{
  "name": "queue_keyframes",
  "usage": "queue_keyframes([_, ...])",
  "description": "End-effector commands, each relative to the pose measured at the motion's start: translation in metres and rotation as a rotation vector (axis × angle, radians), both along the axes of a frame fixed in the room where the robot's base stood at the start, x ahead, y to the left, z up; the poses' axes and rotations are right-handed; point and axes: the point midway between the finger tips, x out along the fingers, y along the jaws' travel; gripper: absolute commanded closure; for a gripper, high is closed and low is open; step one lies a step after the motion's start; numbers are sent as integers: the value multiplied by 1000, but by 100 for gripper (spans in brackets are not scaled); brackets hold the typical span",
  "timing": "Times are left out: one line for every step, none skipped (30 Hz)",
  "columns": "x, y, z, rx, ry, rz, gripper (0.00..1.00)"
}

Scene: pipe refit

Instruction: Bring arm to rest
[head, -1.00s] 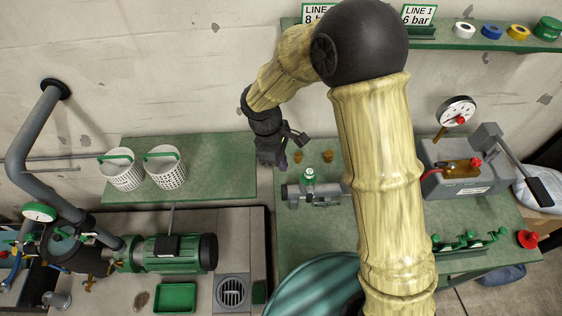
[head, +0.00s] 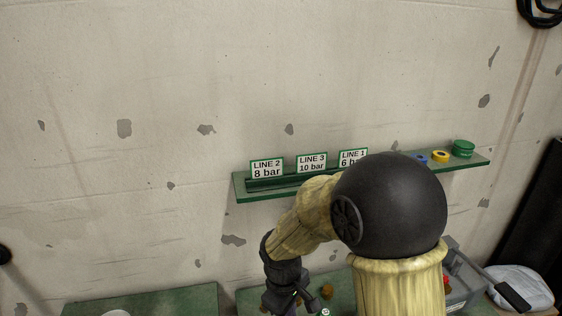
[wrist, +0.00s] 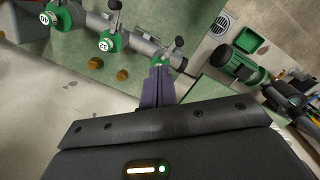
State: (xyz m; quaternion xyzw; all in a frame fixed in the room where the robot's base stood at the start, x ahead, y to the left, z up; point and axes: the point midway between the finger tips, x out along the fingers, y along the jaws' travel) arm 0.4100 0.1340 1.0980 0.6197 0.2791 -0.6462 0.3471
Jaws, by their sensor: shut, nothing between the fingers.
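My gripper (wrist: 160,78) shows in the wrist view with its purple fingers together and nothing between them. It hangs over the edge of a green bench (wrist: 180,18). A grey pipe piece with green valves (wrist: 110,40) lies by the fingertips in that picture; I cannot tell whether they touch. Two brass fittings (wrist: 96,63) are on the bench to the left of the fingers. In the head view my arm is bent, and its wrist end reaches the bottom edge of the picture, where the fingers are mostly cut off.
A green wall shelf (head: 245,192) carries LINE 2, LINE 3 and LINE 1 signs and tape rolls (head: 440,156). A grey case (head: 462,285) with a black-handled lever stands at right. The wrist view shows a green motor (wrist: 235,66) and floor drain (wrist: 221,23).

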Motion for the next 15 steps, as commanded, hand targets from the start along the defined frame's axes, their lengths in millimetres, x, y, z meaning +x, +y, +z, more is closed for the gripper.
queue_keyframes([-4,-18,7,21,-25,-93,100])
queue_keyframes([-7,-28,11,33,-38,-150,100])
queue_keyframes([-11,-41,15,50,-59,-224,100])
queue_keyframes([-14,-50,18,64,-74,-280,100])
queue_keyframes([-17,-59,20,76,-88,-336,100])
queue_keyframes([-22,-71,24,94,-109,-413,100])
queue_keyframes([-26,-79,27,107,-126,-469,100])
queue_keyframes([-30,-88,29,120,-141,-525,100])
queue_keyframes([-36,-99,32,136,-164,-601,100])
queue_keyframes([-41,-106,34,148,-178,-656,100])
queue_keyframes([-45,-113,36,160,-193,-703,100])
queue_keyframes([-50,-120,38,174,-212,-765,100])
queue_keyframes([-54,-125,39,182,-223,-802,100])
queue_keyframes([-56,-128,40,190,-232,-835,100])
queue_keyframes([-59,-131,41,197,-243,-868,100])
